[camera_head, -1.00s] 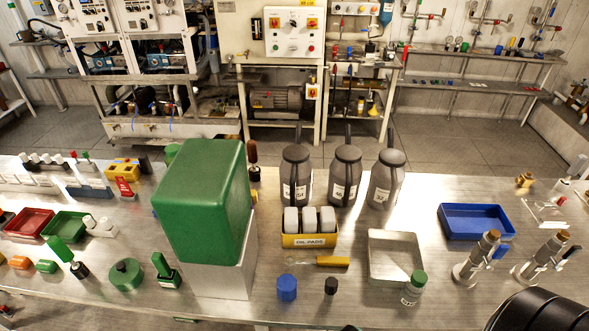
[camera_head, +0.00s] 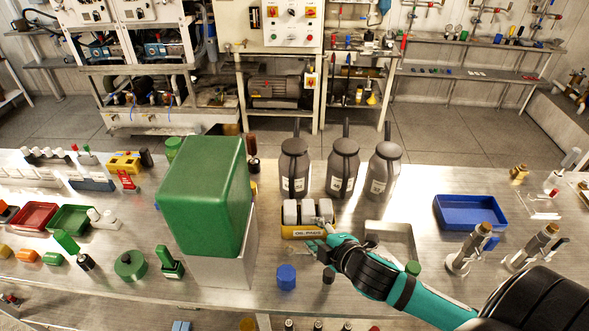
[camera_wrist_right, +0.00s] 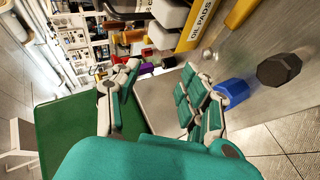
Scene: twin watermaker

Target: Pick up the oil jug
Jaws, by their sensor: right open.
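Three dark grey jugs with long upright spouts and pale labels stand in a row near the far side of the bench: a left jug (camera_head: 294,168), a middle jug (camera_head: 342,167) and a right jug (camera_head: 383,172). The frames do not tell which one is the oil jug. My right gripper (camera_head: 317,254) is open and empty, low in front of the jugs, by the yellow oil pads box. In the right wrist view its spread fingers (camera_wrist_right: 163,88) have nothing between them. I cannot make out the jugs there. My left gripper is not in view.
The oil pads box (camera_head: 300,233) stands between my right gripper and the jugs. A big green box (camera_head: 205,195) on a pale block rises to the left. A blue lid (camera_head: 286,277) is close by. My forearm partly covers a metal tray (camera_head: 391,229). A blue tray (camera_head: 470,211) is at right.

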